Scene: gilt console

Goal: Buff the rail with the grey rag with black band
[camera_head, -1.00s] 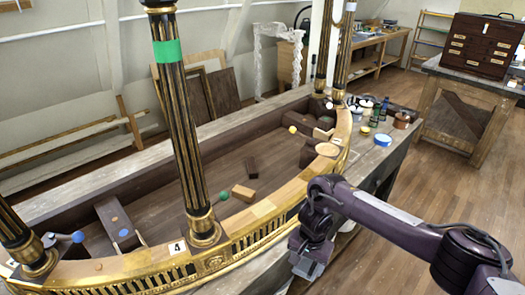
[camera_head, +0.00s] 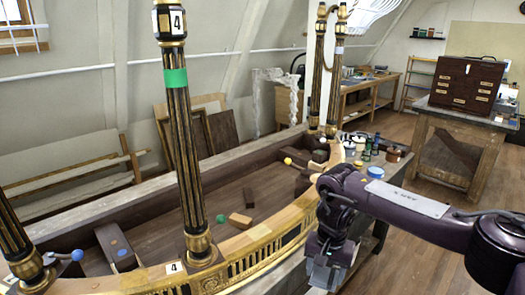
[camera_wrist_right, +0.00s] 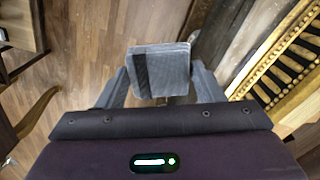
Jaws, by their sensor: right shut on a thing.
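The grey rag with black band (camera_wrist_right: 168,70) is a small grey block-like pad in the right wrist view, its dark stripe towards the left. My right gripper (camera_wrist_right: 162,88) is shut on it, with one finger on each side. In the head view my right gripper (camera_head: 325,268) hangs low, outside the front of the console; the rag is hard to tell apart from the fingers there. The gilt rail (camera_head: 262,236) curves along the console's front, left of my gripper. Part of the gilt front (camera_wrist_right: 283,66) also shows at the right of the wrist view, apart from the rag. My left gripper is out of view.
Wooden blocks (camera_head: 240,220) and small balls lie in the console's tray. Jars and a blue-lidded tin (camera_head: 375,172) stand beyond my right arm. Open floor lies to the right.

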